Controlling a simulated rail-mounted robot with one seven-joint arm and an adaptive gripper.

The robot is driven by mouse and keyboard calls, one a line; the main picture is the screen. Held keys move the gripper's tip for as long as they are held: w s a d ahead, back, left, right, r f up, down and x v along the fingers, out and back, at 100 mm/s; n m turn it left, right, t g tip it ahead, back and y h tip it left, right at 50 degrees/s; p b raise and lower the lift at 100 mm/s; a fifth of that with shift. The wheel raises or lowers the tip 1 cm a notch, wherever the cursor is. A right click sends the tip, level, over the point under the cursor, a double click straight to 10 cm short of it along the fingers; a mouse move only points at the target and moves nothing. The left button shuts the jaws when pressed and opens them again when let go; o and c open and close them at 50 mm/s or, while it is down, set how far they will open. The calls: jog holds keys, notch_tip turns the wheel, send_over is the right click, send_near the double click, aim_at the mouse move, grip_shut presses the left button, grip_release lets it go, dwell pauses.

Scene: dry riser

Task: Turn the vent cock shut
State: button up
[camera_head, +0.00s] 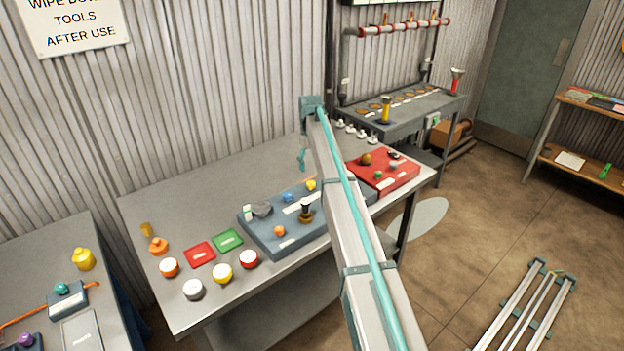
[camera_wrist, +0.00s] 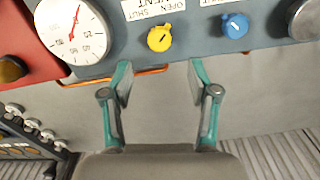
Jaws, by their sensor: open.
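A yellow knob (camera_wrist: 160,38) sits on the blue-grey panel (camera_wrist: 110,62), with OPEN and SHUT labels beside it. A blue knob (camera_wrist: 235,26) with its own label is to its right. In the head view the yellow knob (camera_head: 311,184) and blue knob (camera_head: 287,197) are near the panel's back edge. My gripper (camera_wrist: 160,72) is open and empty, its fingers apart just short of the yellow knob in the picture, not touching it. In the head view my gripper (camera_head: 302,160) is mostly hidden by my arm.
A white gauge (camera_wrist: 73,30) with a red needle is left of the yellow knob. A red panel (camera_head: 402,182) adjoins on the right in the head view. A red tray (camera_head: 200,253), a green tray (camera_head: 228,240) and several capped pots stand left. The bench's back area is clear.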

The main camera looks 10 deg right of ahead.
aim_at(311, 183)
notch_tip(311, 183, down, 8)
jog(key=shift+p, duration=1.1)
jog(key=shift+c, duration=0.3)
grip_shut()
